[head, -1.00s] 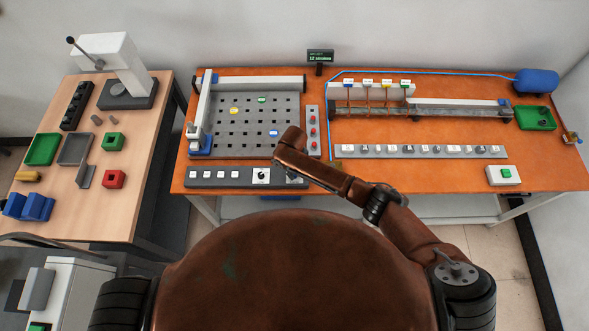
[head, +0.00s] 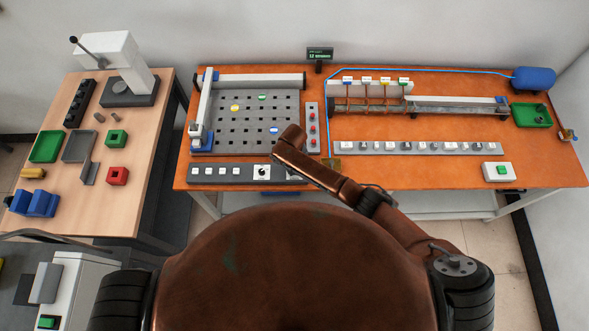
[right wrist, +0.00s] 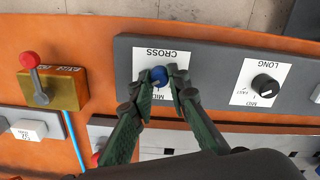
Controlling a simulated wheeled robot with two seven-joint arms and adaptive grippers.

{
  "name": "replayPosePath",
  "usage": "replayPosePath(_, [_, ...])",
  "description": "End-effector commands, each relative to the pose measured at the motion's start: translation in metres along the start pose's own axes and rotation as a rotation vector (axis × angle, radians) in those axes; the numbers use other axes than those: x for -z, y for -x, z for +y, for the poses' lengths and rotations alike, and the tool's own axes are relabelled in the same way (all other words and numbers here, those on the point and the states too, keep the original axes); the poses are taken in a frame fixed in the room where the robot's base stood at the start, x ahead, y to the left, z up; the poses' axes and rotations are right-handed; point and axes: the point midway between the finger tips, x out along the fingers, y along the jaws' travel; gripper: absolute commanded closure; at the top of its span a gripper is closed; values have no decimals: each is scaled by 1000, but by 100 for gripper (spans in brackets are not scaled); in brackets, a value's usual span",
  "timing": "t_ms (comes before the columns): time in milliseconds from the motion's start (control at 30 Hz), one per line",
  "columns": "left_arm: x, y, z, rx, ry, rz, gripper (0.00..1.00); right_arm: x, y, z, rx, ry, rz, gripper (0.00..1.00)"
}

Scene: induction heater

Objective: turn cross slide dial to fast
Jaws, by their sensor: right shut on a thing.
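The cross slide dial is a blue knob (right wrist: 159,75) on a white plate (right wrist: 144,64) marked CROSS, on the grey control panel. In the right wrist view the lettering is upside down, with part of MID readable. My right gripper (right wrist: 166,78) has one finger on each side of the blue knob and is shut on it. I cannot tell which mark the knob points at. In the head view my right arm (head: 322,176) hides the cross dial and the gripper. My left gripper is in neither view.
Beside it on the panel is a black knob (right wrist: 265,85) marked LONG, which also shows in the head view (head: 262,172). A brass box (right wrist: 52,88) with a red-tipped lever stands on the other side. A grey perforated plate (head: 240,108) lies behind the panel.

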Motion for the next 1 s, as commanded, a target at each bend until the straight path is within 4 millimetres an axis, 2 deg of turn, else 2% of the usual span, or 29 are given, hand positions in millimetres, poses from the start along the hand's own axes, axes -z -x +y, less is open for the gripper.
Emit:
replayPosePath(33, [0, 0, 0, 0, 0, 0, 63, 2, 2, 0, 1, 1, 5, 100])
replayPosePath(67, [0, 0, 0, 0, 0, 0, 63, 2, 2, 0, 1, 1, 5, 83])
replayPosePath(300, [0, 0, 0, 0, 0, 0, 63, 1, 1, 0, 0, 1, 3, 67])
replayPosePath(533, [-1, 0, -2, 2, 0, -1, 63, 0, 1, 0, 0, 1, 1, 67])
replayPosePath(667, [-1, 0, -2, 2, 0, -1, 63, 1, 7, 0, 1, 2, 2, 67])
replayPosePath(767, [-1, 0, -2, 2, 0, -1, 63, 1, 21, -1, 1, 2, 4, 67])
replayPosePath(1000, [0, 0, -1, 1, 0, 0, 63, 1, 71, -1, 2, 2, 5, 67])
